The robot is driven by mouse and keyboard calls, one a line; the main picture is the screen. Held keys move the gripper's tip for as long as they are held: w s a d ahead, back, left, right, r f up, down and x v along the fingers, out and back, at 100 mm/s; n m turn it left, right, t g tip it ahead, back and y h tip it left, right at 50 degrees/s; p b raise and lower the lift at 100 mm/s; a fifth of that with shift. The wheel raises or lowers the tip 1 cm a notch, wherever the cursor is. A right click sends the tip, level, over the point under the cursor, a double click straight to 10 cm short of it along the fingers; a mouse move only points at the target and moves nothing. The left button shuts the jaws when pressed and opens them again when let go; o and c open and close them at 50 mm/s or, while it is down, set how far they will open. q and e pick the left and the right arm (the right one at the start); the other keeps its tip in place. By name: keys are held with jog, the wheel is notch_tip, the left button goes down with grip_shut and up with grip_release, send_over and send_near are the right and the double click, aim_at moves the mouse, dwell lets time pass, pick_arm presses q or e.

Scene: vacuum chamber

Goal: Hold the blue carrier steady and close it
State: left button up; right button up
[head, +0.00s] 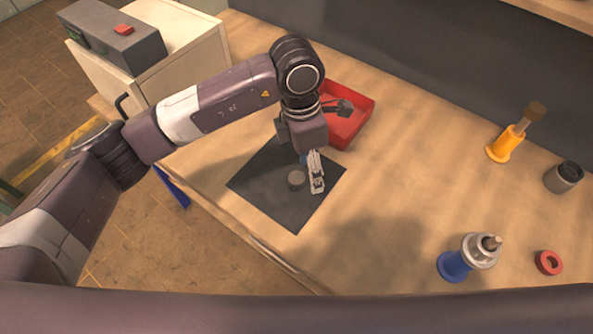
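The blue carrier (452,266) stands on the bench at the lower right, with a blue base. A silver flanged part with a brownish knob (491,243) sits at its top; whether it is seated fully I cannot tell. My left gripper (316,180) points down over the dark mat, well to the left of the carrier and apart from it. Its pale fingers are seen from above, and their gap is not clear. My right gripper is not in view.
A red tray (362,115) lies behind my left wrist. An orange carrier (506,145) with a brown top, a dark grey cup (563,177) and a red ring (548,262) stand at the right. The bench between the dark mat (262,190) and blue carrier is clear.

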aim_at(297, 177)
pick_arm(q)
jog(key=a, duration=0.1)
jog(key=w+a+y, duration=0.1)
jog(key=w+a, duration=0.1)
jog(key=shift+a+r+t, duration=0.1)
jog(key=shift+r+t, duration=0.15)
jog(key=shift+t, duration=0.05)
jog(key=shift+f+p, duration=0.3)
jog(key=shift+f, duration=1)
jog(key=shift+f, duration=0.1)
jog(key=shift+f+p, duration=0.3)
jog(key=shift+p, duration=0.05)
jog(key=f, duration=0.1)
jog(key=f+p, duration=0.1)
jog(key=f, duration=0.1)
jog(key=shift+w+f, duration=0.3)
jog(key=shift+f, duration=0.45)
